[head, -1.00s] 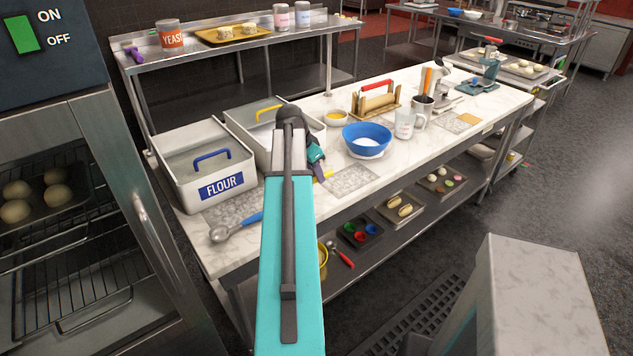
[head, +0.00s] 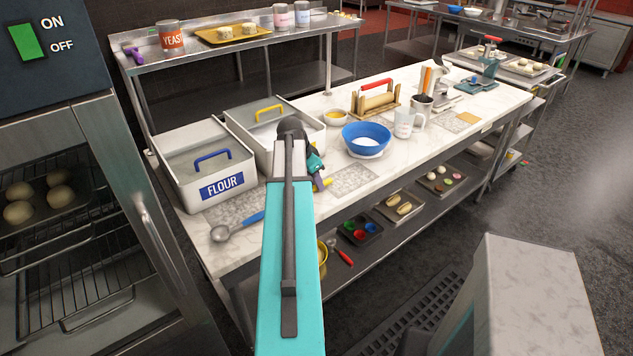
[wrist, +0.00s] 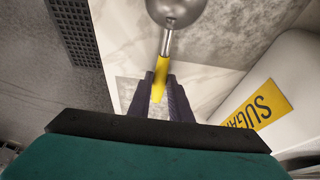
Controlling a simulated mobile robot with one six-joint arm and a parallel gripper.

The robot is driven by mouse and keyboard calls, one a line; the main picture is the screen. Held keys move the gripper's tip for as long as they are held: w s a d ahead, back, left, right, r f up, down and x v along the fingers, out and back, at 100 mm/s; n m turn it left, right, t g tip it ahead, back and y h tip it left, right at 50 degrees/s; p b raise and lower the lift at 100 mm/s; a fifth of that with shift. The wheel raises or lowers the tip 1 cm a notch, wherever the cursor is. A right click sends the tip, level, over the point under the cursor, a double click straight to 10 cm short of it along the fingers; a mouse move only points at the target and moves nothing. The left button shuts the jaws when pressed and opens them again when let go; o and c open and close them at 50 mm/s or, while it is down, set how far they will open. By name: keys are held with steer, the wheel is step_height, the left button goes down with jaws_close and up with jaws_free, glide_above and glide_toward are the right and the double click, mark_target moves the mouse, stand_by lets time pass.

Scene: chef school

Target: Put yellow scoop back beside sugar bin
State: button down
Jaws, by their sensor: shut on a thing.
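The yellow scoop (wrist: 161,72) has a yellow handle and a round metal bowl. In the wrist view my gripper (wrist: 158,92) is shut on its handle, with the bowl pointing away from me. In the head view only a bit of yellow handle (head: 326,183) shows past my arm. The sugar bin (wrist: 285,80), white with a yellow SUGAR label, stands to the right in the wrist view. I cannot tell whether the scoop touches the counter.
The flour bin (head: 180,172) and a blue-handled scoop (head: 222,233) are left of my arm. A speckled mat (head: 352,180) lies on the marble counter (head: 300,218). A blue bowl (head: 366,140) stands behind the mat, with a measuring jug (head: 404,125) to its right.

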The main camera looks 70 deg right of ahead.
steer(key=c, duration=1.6)
jaws_free()
steer(key=shift+r, duration=0.2)
steer(key=shift+b+v, duration=1.3)
steer(key=shift+v, duration=4.6)
